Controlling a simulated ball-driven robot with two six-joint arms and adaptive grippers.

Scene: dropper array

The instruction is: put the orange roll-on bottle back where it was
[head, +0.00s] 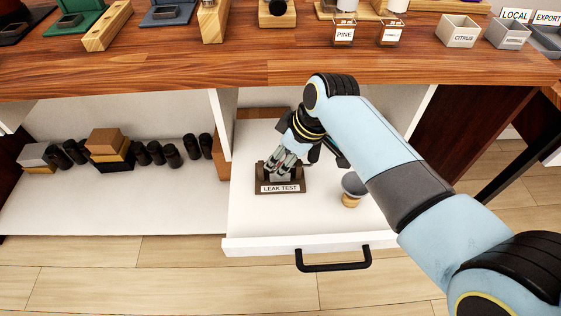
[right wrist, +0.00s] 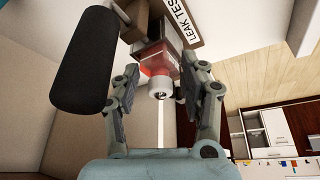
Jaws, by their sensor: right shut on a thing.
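The orange roll-on bottle (right wrist: 157,62) shows in the right wrist view as a clear bottle with orange-red contents and a white end piece (right wrist: 160,89). My right gripper (right wrist: 160,78) has its fingers on both sides of the bottle and is shut on it. In the head view the right gripper (head: 280,170) is low at the dark brown LEAK TEST stand (head: 280,188) in the open drawer, and it hides most of the bottle. The bottle is at the stand; I cannot tell how far it is seated. My left gripper is not in view.
The white drawer (head: 325,225) is pulled out, with a grey-topped wooden item (head: 352,190) right of the stand. A dark rounded cylinder (right wrist: 83,60) is close in the right wrist view. The wooden counter (head: 180,60) overhangs behind, with PINE (head: 344,36) and CITRUS (head: 461,33) holders.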

